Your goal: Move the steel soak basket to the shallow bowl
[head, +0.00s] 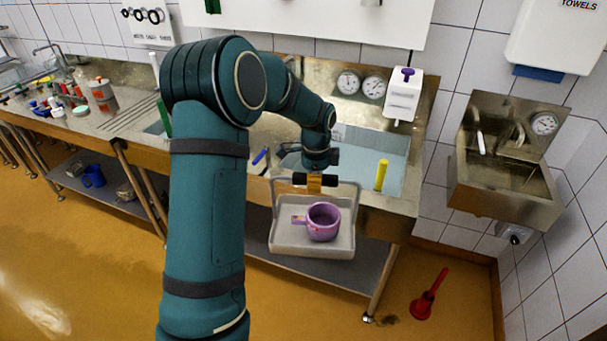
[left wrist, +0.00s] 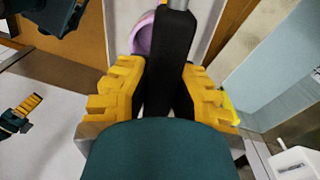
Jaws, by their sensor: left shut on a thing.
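The steel soak basket (head: 284,238) is a light grey tray with an upright bail handle, and a purple mug (head: 323,221) sits in it. My left gripper (head: 315,181) is shut on the dark grip of the handle, and the basket hangs level in front of the sink counter's edge. In the left wrist view the yellow fingers (left wrist: 160,95) are on both sides of the black grip (left wrist: 172,60). Part of the purple mug (left wrist: 145,38) shows behind it. A water-filled sink bowl (head: 350,141) lies beyond; I cannot tell whether it is the shallow bowl.
A yellow cylinder (head: 381,175) stands upright at the sink, with a white dispenser (head: 403,94) behind. A steel hand basin (head: 506,185) is on the right wall. A red plunger (head: 428,297) stands on the floor. Several small items crowd the counter's left end.

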